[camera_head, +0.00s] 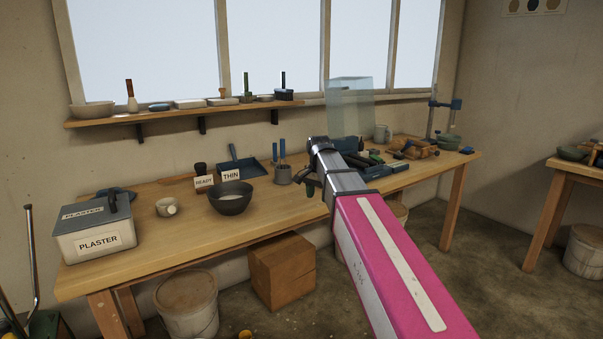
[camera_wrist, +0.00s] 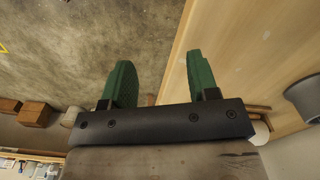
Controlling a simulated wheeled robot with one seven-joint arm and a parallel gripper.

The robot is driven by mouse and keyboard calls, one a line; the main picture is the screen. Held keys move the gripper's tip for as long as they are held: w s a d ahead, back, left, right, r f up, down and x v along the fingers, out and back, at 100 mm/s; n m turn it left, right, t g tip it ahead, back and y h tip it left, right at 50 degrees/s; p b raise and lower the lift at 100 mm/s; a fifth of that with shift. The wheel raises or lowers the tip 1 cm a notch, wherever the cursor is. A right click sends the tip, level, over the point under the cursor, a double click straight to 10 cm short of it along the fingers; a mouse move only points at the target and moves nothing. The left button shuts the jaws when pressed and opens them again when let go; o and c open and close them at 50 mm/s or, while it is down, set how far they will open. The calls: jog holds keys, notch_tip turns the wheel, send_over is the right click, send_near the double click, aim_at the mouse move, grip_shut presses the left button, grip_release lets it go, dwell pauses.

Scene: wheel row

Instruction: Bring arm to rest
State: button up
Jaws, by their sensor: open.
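My arm, pink with a pale stripe, reaches up from the lower right in the head view and ends over the front of the workbench (camera_head: 150,235). My gripper (camera_wrist: 161,75) shows in the wrist view with its two green fingers spread wide and nothing between them. Bare floor lies under its left finger, and the wooden bench top (camera_wrist: 255,50) lies by its right finger.
On the bench stand a plaster box (camera_head: 95,232), a dark bowl (camera_head: 232,198), a white cup (camera_head: 167,207), a blue dustpan (camera_head: 240,163) and a tool pot (camera_head: 283,174). A translucent block (camera_head: 350,105) rises behind my arm. A crate (camera_head: 281,270) and bucket (camera_head: 188,302) stand below.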

jog(key=s+d+f+n, duration=0.2)
jog(key=s+d+f, duration=0.2)
jog(key=f, duration=0.6)
jog(key=s+d+f+n, duration=0.2)
jog(key=s+d+f, duration=0.2)
jog(key=s+f, duration=0.3)
jog(key=s+d+f+n, duration=0.3)
jog(key=s+d+f, duration=0.2)
jog(key=f, duration=0.8)
jog(key=shift+s+f, duration=0.2)
jog(key=shift+s, duration=0.5)
